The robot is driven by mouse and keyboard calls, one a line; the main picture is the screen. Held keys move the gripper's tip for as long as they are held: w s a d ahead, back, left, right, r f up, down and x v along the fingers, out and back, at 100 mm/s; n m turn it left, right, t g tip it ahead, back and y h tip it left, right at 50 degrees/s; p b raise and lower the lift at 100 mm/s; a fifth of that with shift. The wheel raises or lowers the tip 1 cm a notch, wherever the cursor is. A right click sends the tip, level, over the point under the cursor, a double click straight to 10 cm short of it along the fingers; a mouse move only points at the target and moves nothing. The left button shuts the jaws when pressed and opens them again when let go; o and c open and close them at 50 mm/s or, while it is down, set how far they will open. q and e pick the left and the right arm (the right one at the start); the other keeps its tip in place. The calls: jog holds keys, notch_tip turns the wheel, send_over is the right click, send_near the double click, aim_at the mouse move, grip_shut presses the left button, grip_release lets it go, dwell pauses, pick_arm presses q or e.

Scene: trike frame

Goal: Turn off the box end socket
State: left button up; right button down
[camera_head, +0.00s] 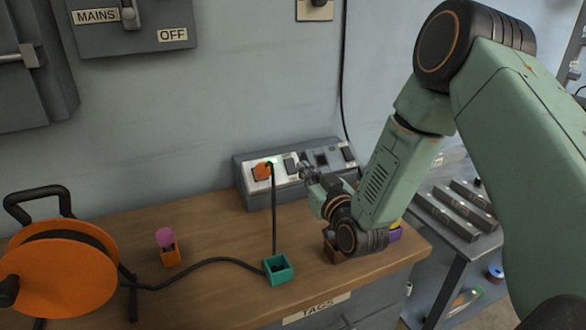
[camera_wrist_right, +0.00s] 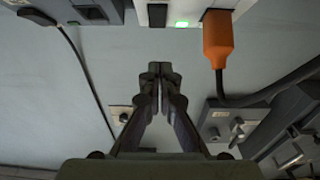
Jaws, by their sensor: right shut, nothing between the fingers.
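The grey socket box (camera_head: 245,196) stands on the bench against the wall. An orange plug (camera_head: 262,172) sits in the socket at its left end, and a dark cable hangs from it. A small green light glows beside the plug, clearer in the right wrist view (camera_wrist_right: 182,23). A dark switch (camera_head: 290,165) is to the right of the plug; it also shows in the wrist view (camera_wrist_right: 157,15). My right gripper (camera_head: 306,173) is shut and empty in front of the box; its fingertips (camera_wrist_right: 160,70) appear apart from the switch. My left gripper is not in view.
An orange cable reel (camera_head: 60,270) stands at the left of the wooden bench (camera_head: 215,220). A teal holder (camera_head: 278,268) and an orange holder with a pink top (camera_head: 168,248) stand in front. A mains box (camera_head: 130,38) marked OFF hangs on the wall.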

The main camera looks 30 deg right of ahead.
aim_at(288, 158)
jog(key=w+f, duration=0.1)
jog(key=w, duration=0.1)
jog(key=w+b, duration=0.1)
jog(key=w, duration=0.1)
jog(key=w+f, duration=0.1)
jog(key=w, duration=0.2)
jog(key=shift+d+f, duration=0.25)
jog(key=shift+f, duration=0.05)
jog(key=shift+w+b, duration=0.2)
jog(key=shift+b, duration=0.15)
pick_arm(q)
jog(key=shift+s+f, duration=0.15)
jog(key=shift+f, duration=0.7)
pick_arm(e)
jog(key=shift+s, duration=0.1)
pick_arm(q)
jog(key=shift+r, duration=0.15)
pick_arm(e)
jog(key=shift+d+r, duration=0.1)
jog(key=shift+r, duration=0.05)
